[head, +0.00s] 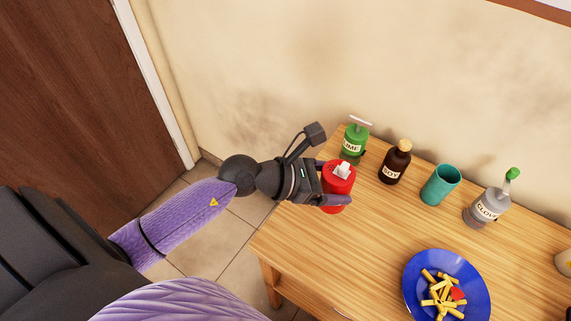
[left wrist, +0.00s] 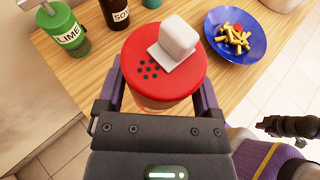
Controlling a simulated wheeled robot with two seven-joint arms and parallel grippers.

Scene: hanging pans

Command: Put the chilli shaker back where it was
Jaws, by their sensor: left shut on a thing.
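The chilli shaker (head: 338,178) is red, with a round top, small holes and a raised white flap. My left gripper (head: 336,183) is shut on it, with one finger on each side of its body, near the table's left end. In the left wrist view the shaker (left wrist: 150,72) fills the space between the fingers, its holed top facing the camera. I cannot tell whether its base touches the table. No label shows on it. My right gripper does not show in the head view; a dark part of my right arm may show at the right edge of the left wrist view.
Behind the shaker stand a green LIME bottle (head: 354,141), a brown SOY bottle (head: 395,163), a teal cup (head: 440,185) and a grey bottle (head: 486,208) with a green top. A blue plate (head: 411,281) of chips lies in front. The wooden table (head: 345,255) is bare front left.

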